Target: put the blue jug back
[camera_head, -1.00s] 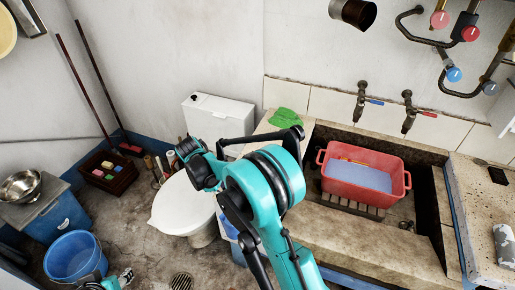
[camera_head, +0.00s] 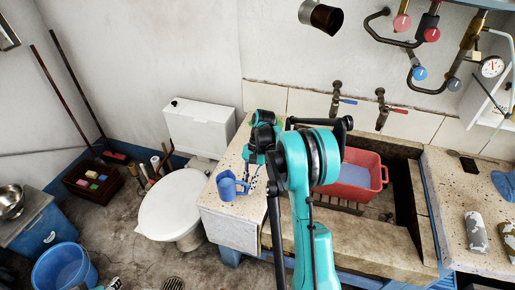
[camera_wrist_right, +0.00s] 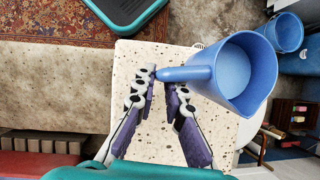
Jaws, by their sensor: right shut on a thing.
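The blue jug (camera_head: 227,187) is over the left end of the speckled stone counter (camera_head: 232,217), beside my right gripper (camera_head: 248,180). In the right wrist view the jug (camera_wrist_right: 245,72) shows its open mouth, and its handle lies between the fingertips of my right gripper (camera_wrist_right: 168,82). That gripper is shut on the handle. The counter slab (camera_wrist_right: 150,140) is under it; I cannot tell whether the jug's base touches it. Only a sliver of my left gripper (camera_head: 113,284) shows at the bottom edge, so its jaws cannot be judged.
A red basin (camera_head: 358,181) stands in the trough, partly behind my right arm. A white toilet (camera_head: 170,212) is left of the counter. A blue bucket (camera_head: 64,268) stands on the floor. Taps (camera_head: 382,110) and pipes are on the wall.

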